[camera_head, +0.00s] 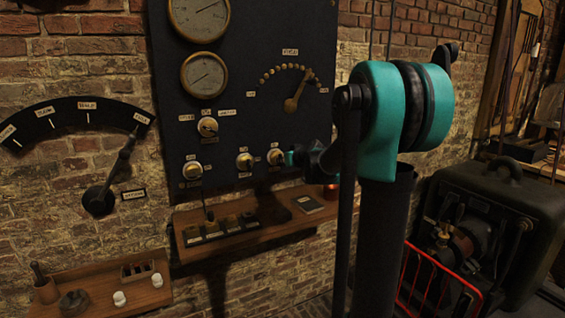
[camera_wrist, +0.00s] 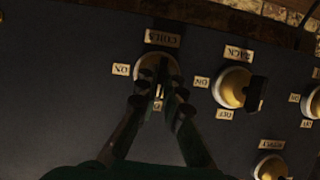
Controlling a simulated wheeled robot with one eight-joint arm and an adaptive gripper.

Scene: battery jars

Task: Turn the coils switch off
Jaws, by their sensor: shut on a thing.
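The coils switch (camera_head: 274,156) is the rightmost of the round brass switches low on the dark wall panel. In the wrist view, which is upside down, the coils switch (camera_wrist: 153,60) sits under a label reading COILS, with an ON label on the left and another label below, partly hidden. My gripper (camera_head: 291,158) reaches it from the right in the head view. In the wrist view the two dark fingertips of my gripper (camera_wrist: 159,90) are shut on the switch's handle, which they mostly cover. The handle's exact angle is hard to tell.
A similar rack switch (camera_wrist: 232,88) is close beside it, with more switches (camera_head: 193,170) further left. Below the panel is a wooden shelf (camera_head: 290,212) with small items. A dial lever (camera_head: 292,104) is above. A red rail (camera_head: 440,262) stands at lower right.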

